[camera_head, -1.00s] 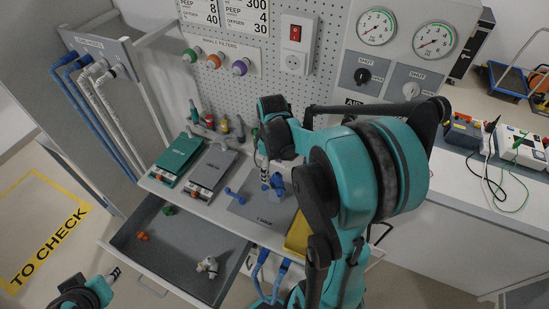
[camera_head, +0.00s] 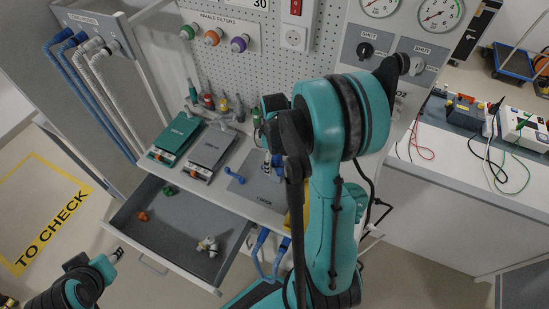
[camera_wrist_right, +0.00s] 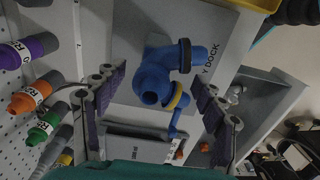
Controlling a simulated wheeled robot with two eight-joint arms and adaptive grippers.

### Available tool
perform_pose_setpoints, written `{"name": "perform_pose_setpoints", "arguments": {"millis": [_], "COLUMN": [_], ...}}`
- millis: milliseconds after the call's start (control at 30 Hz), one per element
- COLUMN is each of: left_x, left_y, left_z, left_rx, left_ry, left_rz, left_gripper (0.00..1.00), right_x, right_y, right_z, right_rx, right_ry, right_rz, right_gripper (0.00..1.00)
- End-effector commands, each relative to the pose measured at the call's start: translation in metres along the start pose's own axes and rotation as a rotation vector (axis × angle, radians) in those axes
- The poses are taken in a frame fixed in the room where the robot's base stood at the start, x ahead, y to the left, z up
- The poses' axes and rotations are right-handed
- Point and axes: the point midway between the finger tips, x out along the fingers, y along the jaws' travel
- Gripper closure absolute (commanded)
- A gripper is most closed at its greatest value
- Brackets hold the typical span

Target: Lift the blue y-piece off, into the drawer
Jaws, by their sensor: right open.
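The blue y-piece (camera_wrist_right: 152,78) is on the grey plate marked Y DOCK (camera_wrist_right: 205,25). In the right wrist view it sits between the spread fingers of my right gripper (camera_wrist_right: 160,76), with a gap on each side. In the head view my right arm hides most of it; a bit of blue (camera_head: 277,160) shows. The grey drawer (camera_head: 190,204) is pulled open below the worktop, front left of the dock. It holds a green, an orange and a whitish piece. My left gripper (camera_head: 117,254) is at the lower left, beyond the drawer's front; its finger opening is unclear.
Blue hoses (camera_head: 268,255) hang under the worktop's front edge. The drawer has much bare floor.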

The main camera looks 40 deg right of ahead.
Motion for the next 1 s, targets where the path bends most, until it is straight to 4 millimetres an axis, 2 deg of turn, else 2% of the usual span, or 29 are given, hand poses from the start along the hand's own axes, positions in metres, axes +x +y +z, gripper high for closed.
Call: {"name": "perform_pose_setpoints", "arguments": {"millis": [33, 200, 333, 367, 400, 500, 1000], "left_x": [0.0, 0.0, 0.0, 0.0, 0.0, 0.0, -0.0048], "left_y": [0.0, 0.0, 0.0, 0.0, 0.0, 0.0, 0.0], "left_z": [-0.0001, 0.0, 0.0, 0.0, 0.0, 0.0, -0.0035], "left_rx": [0.0, 0.0, 0.0, 0.0, 0.0, 0.0, 0.0], "left_ry": [0.0, 0.0, 0.0, 0.0, 0.0, 0.0, 0.0], "left_rz": [0.0, 0.0, 0.0, 0.0, 0.0, 0.0, 0.0], "left_gripper": [0.62, 0.62, 0.62, 0.62, 0.62, 0.62, 0.62], "right_x": [-0.0002, -0.0002, -0.0003, -0.0003, -0.0003, -0.0003, -0.0082], "right_y": [0.0, 0.0, 0.0002, 0.0002, 0.0002, 0.0003, 0.0003], "right_z": [0.0, 0.0, -0.0001, -0.0001, -0.0001, -0.0001, -0.0001], "right_rx": [0.0, 0.0, 0.0, 0.0, 0.001, 0.001, 0.0], "right_ry": [0.0, 0.0, 0.0, 0.0, 0.0, 0.0, 0.0], "right_rz": [0.0, 0.0, 0.0, 0.001, 0.001, 0.001, 0.001], "right_gripper": [0.35, 0.79, 0.82, 0.59, 0.7, 0.93, 0.93]}}
